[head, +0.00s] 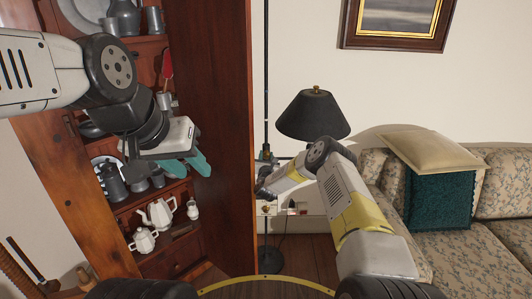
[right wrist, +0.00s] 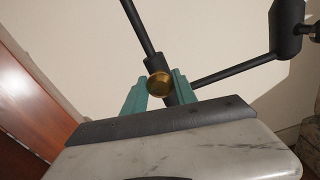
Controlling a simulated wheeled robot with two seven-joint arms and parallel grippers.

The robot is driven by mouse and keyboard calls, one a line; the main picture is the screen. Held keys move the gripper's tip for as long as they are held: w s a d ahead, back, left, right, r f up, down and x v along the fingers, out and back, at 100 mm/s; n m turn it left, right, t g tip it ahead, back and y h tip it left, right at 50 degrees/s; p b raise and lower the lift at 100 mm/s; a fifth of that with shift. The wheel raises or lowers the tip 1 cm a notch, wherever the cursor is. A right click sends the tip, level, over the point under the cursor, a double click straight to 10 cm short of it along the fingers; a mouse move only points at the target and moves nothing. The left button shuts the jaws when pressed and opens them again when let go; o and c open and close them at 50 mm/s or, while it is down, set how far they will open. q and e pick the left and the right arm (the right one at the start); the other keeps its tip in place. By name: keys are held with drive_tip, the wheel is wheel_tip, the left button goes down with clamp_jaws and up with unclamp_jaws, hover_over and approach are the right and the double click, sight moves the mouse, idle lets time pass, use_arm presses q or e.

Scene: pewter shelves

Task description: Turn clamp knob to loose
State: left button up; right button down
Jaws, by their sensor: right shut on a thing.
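The brass clamp knob (right wrist: 159,84) shows in the right wrist view, in front of a dark clamp on a thin dark pole (right wrist: 138,24). A dark side arm (right wrist: 238,67) runs off from the clamp to the right. My right gripper (right wrist: 158,88) has its teal fingers on both sides of the knob and is shut on it. In the head view my right gripper (head: 266,162) is small beside the pole (head: 266,80), and the knob cannot be made out. My left gripper (head: 187,170) hangs in front of the cabinet, its teal fingers apart, empty.
A dark lamp shade (head: 312,115) is right of the pole. A wooden cabinet (head: 225,130) with pewter jugs (head: 112,183) and white teapots (head: 158,213) stands at left. A floral sofa (head: 440,235) with cushions is at right. A framed picture (head: 396,22) hangs on the wall.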

drive_tip(key=n, duration=0.9)
drive_tip(key=shift+n, duration=0.3)
drive_tip(key=n, duration=0.4)
drive_tip(key=shift+a, duration=0.1)
drive_tip(key=n, duration=0.9)
drive_tip(key=shift+n, duration=0.3)
drive_tip(key=n, duration=0.3)
drive_tip(key=shift+n, duration=0.3)
drive_tip(key=n, duration=0.5)
drive_tip(key=shift+f+n, duration=0.1)
drive_tip(key=shift+n, duration=1.5)
